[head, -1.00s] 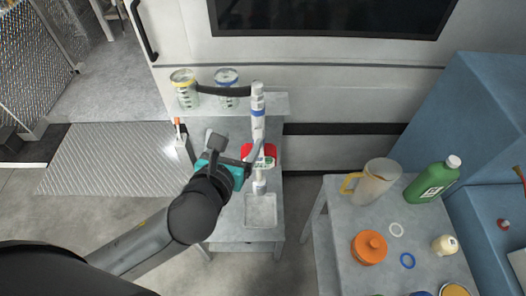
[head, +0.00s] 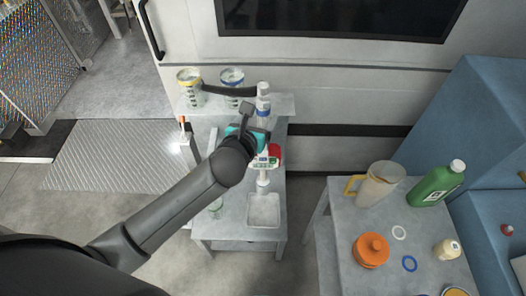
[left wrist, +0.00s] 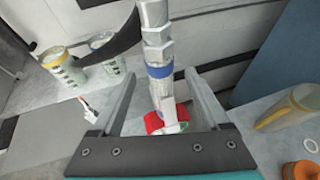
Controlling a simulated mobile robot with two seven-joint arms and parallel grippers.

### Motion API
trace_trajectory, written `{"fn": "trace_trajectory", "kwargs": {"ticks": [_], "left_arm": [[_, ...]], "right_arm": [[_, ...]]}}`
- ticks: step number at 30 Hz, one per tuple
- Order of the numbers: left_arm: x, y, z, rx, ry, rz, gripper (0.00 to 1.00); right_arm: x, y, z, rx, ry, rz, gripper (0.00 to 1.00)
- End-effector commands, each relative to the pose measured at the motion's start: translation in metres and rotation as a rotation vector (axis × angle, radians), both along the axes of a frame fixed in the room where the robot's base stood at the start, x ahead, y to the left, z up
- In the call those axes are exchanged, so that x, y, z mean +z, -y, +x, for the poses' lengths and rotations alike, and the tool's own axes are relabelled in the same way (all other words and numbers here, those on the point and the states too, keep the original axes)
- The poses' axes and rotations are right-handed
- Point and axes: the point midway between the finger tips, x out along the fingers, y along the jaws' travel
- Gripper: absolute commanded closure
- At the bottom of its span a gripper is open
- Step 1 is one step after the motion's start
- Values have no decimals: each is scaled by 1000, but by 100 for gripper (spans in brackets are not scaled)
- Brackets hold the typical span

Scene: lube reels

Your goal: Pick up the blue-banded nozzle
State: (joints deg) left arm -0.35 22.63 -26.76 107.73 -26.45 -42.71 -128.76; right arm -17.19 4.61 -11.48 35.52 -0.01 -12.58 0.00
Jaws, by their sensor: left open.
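The blue-banded nozzle (head: 263,102) stands upright over the small grey stand, a pale stepped column with a blue band. In the left wrist view the nozzle (left wrist: 158,50) rises between the two fingers, with its blue band about level with their tips. My left gripper (head: 257,121) is open around it, with a gap on each side (left wrist: 160,80). A red part (head: 275,152) sits behind and below the nozzle; the gripper partly hides the nozzle's lower part. My right gripper is not in view.
A shallow tray (head: 250,222) lies in front. The right table holds a pitcher (head: 375,183), green bottle (head: 438,184) and orange container (head: 370,251).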

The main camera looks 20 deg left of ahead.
Motion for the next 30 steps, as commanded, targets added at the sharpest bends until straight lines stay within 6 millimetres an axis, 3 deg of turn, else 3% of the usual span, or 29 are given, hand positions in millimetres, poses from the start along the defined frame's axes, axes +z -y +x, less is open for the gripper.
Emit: {"fn": "trace_trajectory", "kwargs": {"ticks": [3, 9, 19, 30], "left_arm": [[2, 0, 18, 2, 1, -2, 21], [-7, 0, 33, -1, 0, -1, 21], [-9, 0, 35, -2, -1, -1, 23], [-9, 0, 35, -2, -1, -1, 64]], "right_arm": [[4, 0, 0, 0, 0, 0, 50], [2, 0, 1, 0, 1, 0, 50], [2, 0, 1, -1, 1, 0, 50], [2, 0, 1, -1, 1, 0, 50]]}}
